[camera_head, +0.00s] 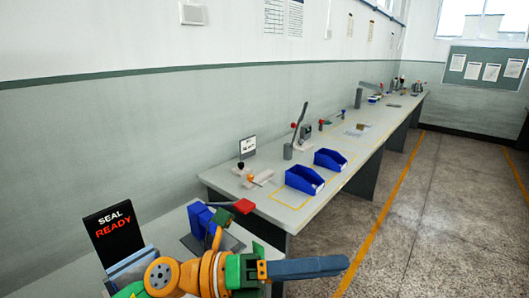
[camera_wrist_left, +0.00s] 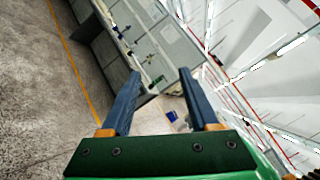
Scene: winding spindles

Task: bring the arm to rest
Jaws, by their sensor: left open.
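My left arm comes in along the bottom of the head view with orange, yellow and green links. My left gripper (camera_head: 338,264) points to the right there, in front of the near bench end, with its blue-grey fingers overlapping in that view. In the left wrist view the two fingers of the left gripper (camera_wrist_left: 160,74) stand apart with nothing held between them. The tilted wrist view shows floor, benches and ceiling beyond the fingers. My right gripper is not in view.
A black "SEAL READY" sign (camera_head: 113,232) and a blue device with a red-ended lever (camera_head: 242,206) stand on the near bench, close to my arm. Two blue bins (camera_head: 304,179) (camera_head: 330,159) sit on the long bench. The floor (camera_head: 440,220) at right is clear.

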